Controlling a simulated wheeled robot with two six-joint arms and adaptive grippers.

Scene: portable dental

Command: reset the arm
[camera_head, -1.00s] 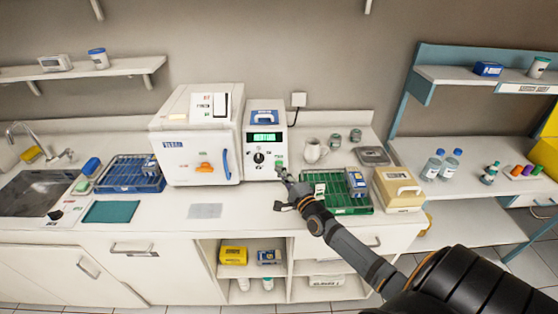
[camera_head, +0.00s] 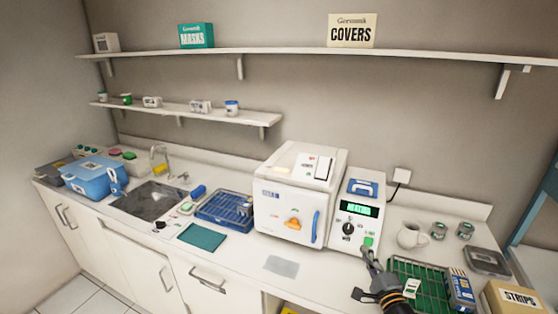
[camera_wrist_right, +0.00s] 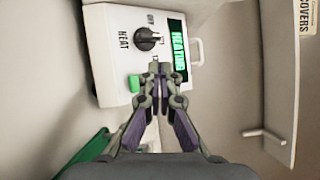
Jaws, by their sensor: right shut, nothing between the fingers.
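My right gripper (camera_head: 367,254) is at the lower right of the head view, in front of the white heater unit (camera_head: 342,238). It is shut with nothing in it. In the wrist view its fingertips (camera_wrist_right: 158,70) are together near the unit's front panel, beside the green button (camera_wrist_right: 134,84). I cannot tell whether they touch the panel. The unit has a black knob (camera_head: 348,229) and a lit green display (camera_head: 359,209) that seems to read HEATING. My left gripper is not in view.
A white sterilizer box (camera_head: 285,215) stands left of the heater unit. A green rack (camera_head: 425,270), a blue-white box (camera_head: 460,288), a mug (camera_head: 410,236) and a STRIPS box (camera_head: 508,299) are on the right. A grey mat (camera_head: 281,266) lies on otherwise clear counter in front.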

